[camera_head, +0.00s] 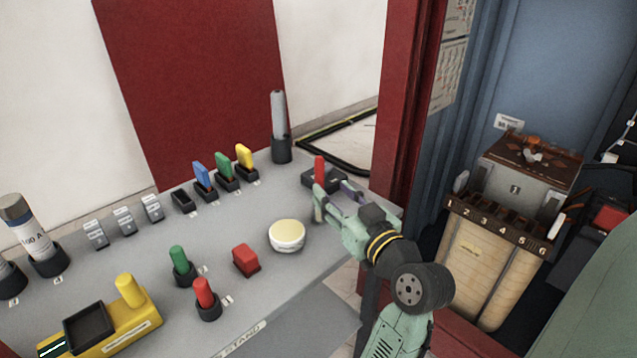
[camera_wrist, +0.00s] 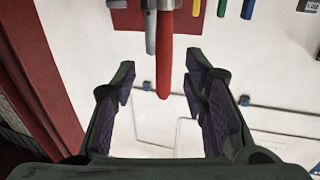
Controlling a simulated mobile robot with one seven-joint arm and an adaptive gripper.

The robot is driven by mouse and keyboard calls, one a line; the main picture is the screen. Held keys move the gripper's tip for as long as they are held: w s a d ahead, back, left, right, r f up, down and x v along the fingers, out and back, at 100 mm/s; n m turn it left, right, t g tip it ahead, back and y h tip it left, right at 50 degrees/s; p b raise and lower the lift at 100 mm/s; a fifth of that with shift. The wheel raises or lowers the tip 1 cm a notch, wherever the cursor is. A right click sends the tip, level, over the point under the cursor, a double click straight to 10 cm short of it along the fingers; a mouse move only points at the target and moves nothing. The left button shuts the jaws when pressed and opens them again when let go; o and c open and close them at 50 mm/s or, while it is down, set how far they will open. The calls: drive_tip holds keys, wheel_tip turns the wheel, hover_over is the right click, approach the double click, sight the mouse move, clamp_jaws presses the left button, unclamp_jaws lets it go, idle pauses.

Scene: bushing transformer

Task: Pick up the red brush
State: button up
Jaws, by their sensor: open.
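The red brush (camera_head: 320,168) stands upright in a dark holder (camera_head: 325,182) at the far right end of the grey bench. In the wrist view the red brush (camera_wrist: 165,55) hangs down from the top, with its tip between the two fingers. My gripper (camera_head: 334,196) is open beside the brush and holder, and partly covers the holder. The wrist view shows the fingers of my gripper (camera_wrist: 158,82) spread on both sides of the brush, with gaps on each side. I cannot see the brush's lower part.
Blue (camera_head: 203,174), green (camera_head: 224,165) and yellow (camera_head: 245,156) handles stand in holders to the left. A grey cylinder (camera_head: 278,112) stands behind. A round white container (camera_head: 287,235) and a red block (camera_head: 246,260) sit in front. A red post (camera_head: 403,90) rises to the right.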

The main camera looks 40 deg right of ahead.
sight(322, 183)
drive_tip(key=w, duration=0.1)
drive_tip(key=w+p, duration=0.1)
drive_tip(key=w, duration=0.1)
drive_tip(key=w+p, duration=0.1)
drive_tip(key=w, duration=0.1)
drive_tip(key=shift+d+r, duration=0.1)
drive_tip(key=shift+d, duration=0.15)
drive_tip(key=shift+w, duration=0.4)
clamp_jaws()
